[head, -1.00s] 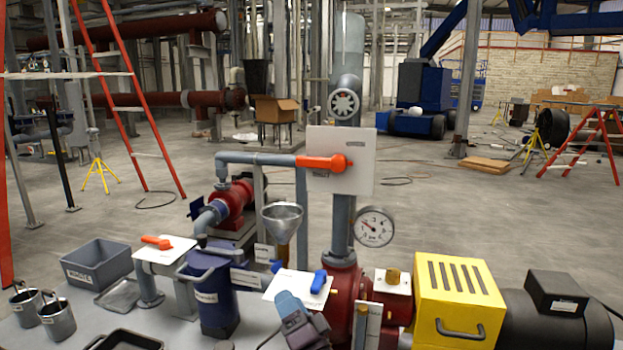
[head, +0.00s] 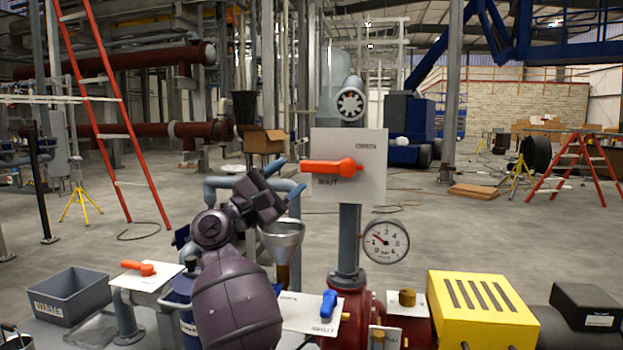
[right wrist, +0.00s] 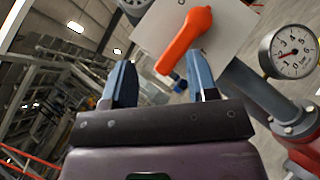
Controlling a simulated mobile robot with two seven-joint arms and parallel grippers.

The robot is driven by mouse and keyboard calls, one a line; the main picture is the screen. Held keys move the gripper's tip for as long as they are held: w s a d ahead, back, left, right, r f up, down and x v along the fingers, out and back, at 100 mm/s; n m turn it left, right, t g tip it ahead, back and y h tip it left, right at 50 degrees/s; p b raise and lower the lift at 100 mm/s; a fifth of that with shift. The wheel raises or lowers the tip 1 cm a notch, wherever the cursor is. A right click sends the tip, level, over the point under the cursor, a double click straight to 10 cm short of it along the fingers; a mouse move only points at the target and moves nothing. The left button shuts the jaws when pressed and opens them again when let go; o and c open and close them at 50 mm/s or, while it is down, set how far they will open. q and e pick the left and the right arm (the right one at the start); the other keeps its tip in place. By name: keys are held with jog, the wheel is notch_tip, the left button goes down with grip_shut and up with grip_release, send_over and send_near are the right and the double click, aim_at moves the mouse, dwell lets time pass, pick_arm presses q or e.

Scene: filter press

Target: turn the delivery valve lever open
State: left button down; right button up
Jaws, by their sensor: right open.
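The orange lever (head: 330,167) sits on a white upright plate (head: 365,145) on the grey vertical pipe. It lies level, its free end pointing left, just above the word SHUT; OPEN is at the plate's upper right. My right gripper (head: 289,176) is open, just left of the lever's free end. In the right wrist view the orange lever (right wrist: 185,40) reaches down toward the gap between the blue fingers of the right gripper (right wrist: 160,78). The fingers are not closed on it, and I cannot tell whether they touch it. My left gripper is not in view.
A metal funnel (head: 281,238) is close below the right gripper. A blue lever (head: 329,303), another orange lever (head: 138,267) and a yellow guard (head: 482,310) are lower down.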

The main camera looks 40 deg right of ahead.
aim_at(312, 167)
jog(key=d+m+y, duration=0.2)
jog(key=w+d+m+y+b, duration=0.1)
jog(key=d+m+y, duration=0.1)
jog(key=d, duration=0.1)
jog(key=w+d+r+m+y, duration=0.1)
jog(key=d+m, duration=0.2)
jog(key=shift+d+r+g+y, duration=0.1)
jog(key=shift+g+y, duration=0.3)
jog(key=shift+d, duration=0.5)
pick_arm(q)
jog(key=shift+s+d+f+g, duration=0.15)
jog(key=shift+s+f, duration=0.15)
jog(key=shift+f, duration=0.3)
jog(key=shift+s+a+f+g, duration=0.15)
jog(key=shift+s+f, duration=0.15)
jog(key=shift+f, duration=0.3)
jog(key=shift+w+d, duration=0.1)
pick_arm(e)
jog(key=shift+c, duration=0.4)
grip_shut()
